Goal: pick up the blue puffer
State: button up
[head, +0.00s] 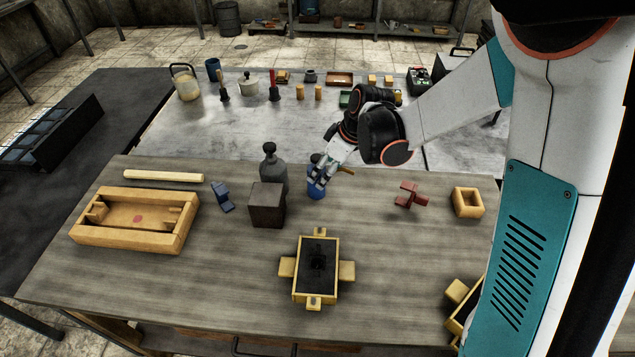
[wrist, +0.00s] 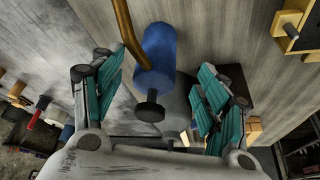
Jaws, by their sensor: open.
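The blue puffer (head: 316,193) stands on the wooden table beside the dark block, partly hidden by my gripper (head: 320,173). In the wrist view the puffer (wrist: 158,50) is a blue cylinder with a brown tube and a black knob at its near end. My gripper also shows in the wrist view (wrist: 157,88), with its teal-padded fingers spread to the left and right of the puffer's knob end. The fingers are apart and hold nothing. A gap shows between each finger and the blue body.
A grey bottle (head: 272,170) and a dark block (head: 266,204) stand close left of the puffer. A yellow-framed mould (head: 298,270) lies in front. A red part (head: 409,196) and a wooden frame (head: 467,202) are to the right. Table between is clear.

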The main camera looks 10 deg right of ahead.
jog(key=shift+w+b+x, duration=0.15)
jog(key=shift+b+x, duration=0.45)
jog(key=shift+x, duration=1.1)
jog(key=shift+w+b+x, duration=0.15)
jog(key=shift+b+x, duration=0.45)
jog(key=shift+x, duration=1.15)
jog(key=shift+a+r, duration=0.1)
jog(key=shift+r, duration=0.1)
jog(key=shift+c, duration=0.4)
jog(key=c, duration=1.3)
